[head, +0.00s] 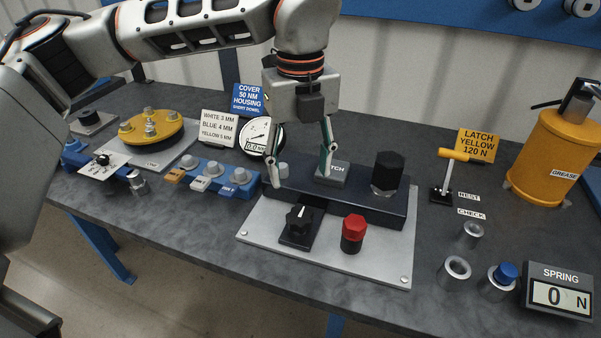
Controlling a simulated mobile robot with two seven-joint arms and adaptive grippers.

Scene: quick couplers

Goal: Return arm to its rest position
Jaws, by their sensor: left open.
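My left arm reaches in from the left across the top of the head view. Its gripper (298,170) points down over the dark block (355,203) on the light base plate (370,262). The two fingers are spread apart with nothing held between them. The left fingertip is close to the block's left end, and the right finger is in front of the grey part labelled "...TCH" (332,173). I cannot tell whether either finger touches. My right gripper is not in view.
A black knob (297,225) and red knob (353,233) stand on the plate. A black hex knob (387,173) tops the block. A dial gauge (260,137) and signs stand behind. A yellow-handled lever (447,175), metal rings and a grease can (555,155) are right.

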